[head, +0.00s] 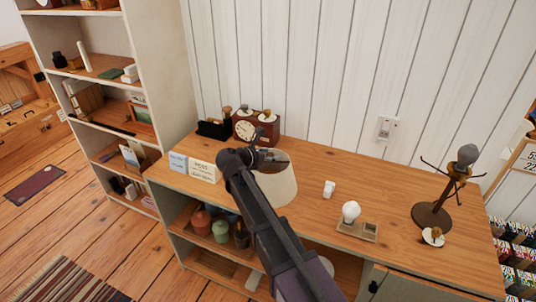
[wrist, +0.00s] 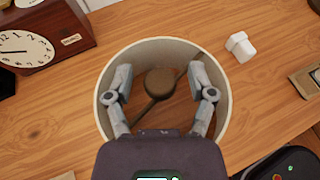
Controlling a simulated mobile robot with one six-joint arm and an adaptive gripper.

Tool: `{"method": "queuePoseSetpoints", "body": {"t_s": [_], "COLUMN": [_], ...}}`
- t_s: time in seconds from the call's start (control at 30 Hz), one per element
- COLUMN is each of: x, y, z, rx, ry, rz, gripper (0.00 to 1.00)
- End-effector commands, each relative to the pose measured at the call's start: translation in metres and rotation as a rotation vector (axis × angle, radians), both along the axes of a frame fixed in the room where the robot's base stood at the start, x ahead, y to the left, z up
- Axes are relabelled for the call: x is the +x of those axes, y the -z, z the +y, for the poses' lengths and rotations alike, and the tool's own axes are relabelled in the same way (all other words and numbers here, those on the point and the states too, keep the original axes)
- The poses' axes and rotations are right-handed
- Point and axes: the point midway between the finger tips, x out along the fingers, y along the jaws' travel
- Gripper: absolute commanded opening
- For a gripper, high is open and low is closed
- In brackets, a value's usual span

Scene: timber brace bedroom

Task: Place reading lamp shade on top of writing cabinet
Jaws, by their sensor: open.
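The reading lamp shade (head: 283,186) is a cream, open-topped drum. It appears to stand on the wooden top of the long cabinet, which seems to be the writing cabinet (head: 315,215). In the wrist view, the shade's round rim (wrist: 222,92) surrounds both fingers. My gripper (wrist: 159,72) is open, with its fingers spread over or within the opening. A dark round hub with thin rods shows between them. I cannot tell whether the fingers touch the shade wall. In the head view, my arm hides part of the shade's left side and the fingers.
A brown clock (head: 257,128) stands behind the shade, with small cards (head: 201,171) to its front left. A white block (head: 329,188), a bulb on a wooden tray (head: 357,229) and a dark lamp stand (head: 432,214) are to the right. Clear wood lies between them.

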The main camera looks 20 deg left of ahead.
Motion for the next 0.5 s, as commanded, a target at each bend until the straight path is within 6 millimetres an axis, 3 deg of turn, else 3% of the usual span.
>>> {"method": "queuePoseSetpoints", "body": {"t_s": [0.17, 0.5], "x": [-0.008, -0.049], "y": [-0.007, -0.028], "z": [0.004, 0.025], "rx": [0.0, 0.0], "ry": [-0.001, -0.002], "rz": [0.0, 0.0], "gripper": [0.71, 0.71]}}
